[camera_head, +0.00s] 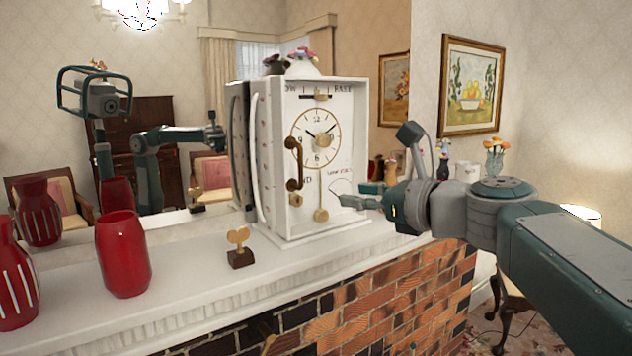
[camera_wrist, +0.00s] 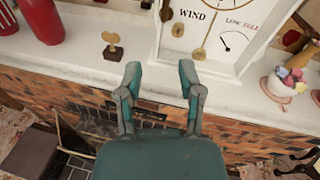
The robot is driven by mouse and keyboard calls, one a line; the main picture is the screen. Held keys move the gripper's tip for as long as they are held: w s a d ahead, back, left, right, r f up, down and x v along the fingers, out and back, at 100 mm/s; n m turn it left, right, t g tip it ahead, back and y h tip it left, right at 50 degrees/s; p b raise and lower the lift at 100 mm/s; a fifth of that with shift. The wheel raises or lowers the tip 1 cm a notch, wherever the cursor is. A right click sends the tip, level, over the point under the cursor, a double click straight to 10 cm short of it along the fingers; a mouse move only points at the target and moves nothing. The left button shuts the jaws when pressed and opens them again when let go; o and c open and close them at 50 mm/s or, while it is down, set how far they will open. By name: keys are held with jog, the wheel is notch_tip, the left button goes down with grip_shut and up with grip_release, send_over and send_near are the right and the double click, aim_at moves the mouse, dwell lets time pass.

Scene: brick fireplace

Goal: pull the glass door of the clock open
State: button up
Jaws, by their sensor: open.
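The white clock (camera_head: 335,225) stands upright on the mantel, its front showing a round dial (camera_head: 316,138), a pendulum (camera_head: 321,200) and printed words. A curved bronze handle (camera_head: 294,165) is on the left part of its front. The glass itself is hard to make out; the door looks closed against the front. In the wrist view the clock's lower front (camera_wrist: 215,42) is at the top, with part of the handle (camera_wrist: 167,12) at the edge. My gripper (camera_head: 345,195) is open and empty, in front of the clock's lower right and apart from the handle; its fingers also show in the wrist view (camera_wrist: 160,75).
A wooden winding key on a block (camera_head: 239,248) and red vases (camera_head: 122,253) stand left of the clock. Small ornaments and a flower vase (camera_head: 494,160) stand to the right. A mirror behind reflects the room. The brick front (camera_head: 380,300) drops below the white mantel (camera_head: 180,290).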

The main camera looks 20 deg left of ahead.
aim_at(302, 165)
jog(key=shift+m+y, duration=0.5)
jog(key=shift+m, duration=0.4)
jog(key=x, duration=0.4)
jog(key=r+x, duration=0.1)
jog(key=x, duration=0.4)
jog(key=r+x, duration=0.1)
jog(key=x, duration=0.4)
jog(key=shift+w+r, duration=0.15)
jog(key=shift+w, duration=0.2)
jog(key=shift+d, duration=0.35)
grip_shut()
jog(key=shift+d+r, duration=0.1)
